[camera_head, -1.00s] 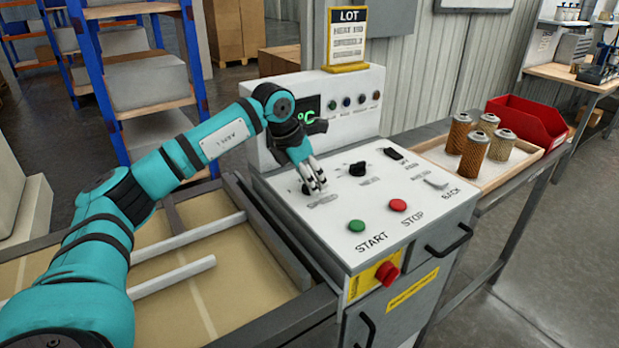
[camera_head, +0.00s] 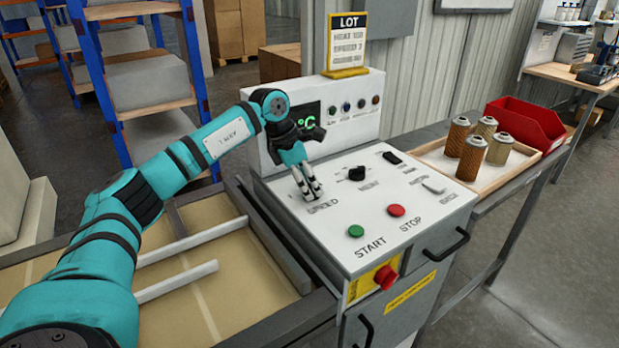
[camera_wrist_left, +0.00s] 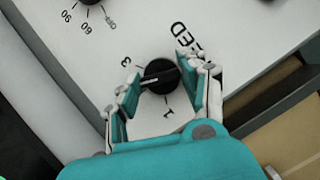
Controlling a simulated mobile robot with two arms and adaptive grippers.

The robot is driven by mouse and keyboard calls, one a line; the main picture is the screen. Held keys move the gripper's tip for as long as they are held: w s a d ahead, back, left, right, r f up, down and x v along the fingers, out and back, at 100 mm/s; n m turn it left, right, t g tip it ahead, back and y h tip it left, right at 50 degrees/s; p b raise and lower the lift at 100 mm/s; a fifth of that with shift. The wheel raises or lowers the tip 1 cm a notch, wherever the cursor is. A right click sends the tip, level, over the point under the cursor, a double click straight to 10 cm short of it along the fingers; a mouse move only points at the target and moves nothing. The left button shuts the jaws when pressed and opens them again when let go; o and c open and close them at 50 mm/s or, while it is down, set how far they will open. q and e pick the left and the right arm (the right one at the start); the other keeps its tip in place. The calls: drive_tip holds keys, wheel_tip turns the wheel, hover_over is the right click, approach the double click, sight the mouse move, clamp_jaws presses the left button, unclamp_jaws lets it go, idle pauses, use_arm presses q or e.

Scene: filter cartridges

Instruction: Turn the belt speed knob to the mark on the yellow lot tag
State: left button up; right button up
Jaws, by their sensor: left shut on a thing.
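The belt speed knob (camera_wrist_left: 160,77) is black and round, on the white panel above the word SPEED. In the left wrist view, a pale line on it points left, roughly between the printed 3 and the fingers. A printed 1 sits below it. My left gripper (camera_wrist_left: 165,88) has a finger on each side of the knob and is shut on it. In the head view, the left gripper (camera_head: 308,192) reaches down over the knob and mostly hides it. The lot tag (camera_head: 348,45), a white card in a yellow holder, stands on the console; its small print is unreadable. My right gripper is out of view.
Another black knob (camera_head: 357,173) and a black switch (camera_head: 392,157) sit right of the fingers. Green START (camera_head: 356,231) and red STOP (camera_head: 396,210) buttons are nearer. A red emergency button (camera_head: 386,277) is on the front. A tray (camera_head: 430,160) holds several filter cartridges.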

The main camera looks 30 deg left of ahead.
use_arm(q)
drive_tip(key=m+g+p, duration=0.1)
drive_tip(key=m, duration=0.2)
drive_tip(key=shift+w+m+h, duration=0.1)
drive_tip(key=shift+m+h, duration=0.2)
drive_tip(key=shift+h, duration=0.1)
drive_tip(key=shift+m+g+p, duration=0.6)
drive_tip(key=shift+m+g, duration=0.2)
drive_tip(key=shift+m, duration=1)
drive_tip(key=shift+f, duration=0.1)
drive_tip(key=o, duration=1.2)
drive_tip(key=v, duration=1.2)
drive_tip(key=shift+w+a, duration=0.1)
drive_tip(key=shift+a, duration=0.05)
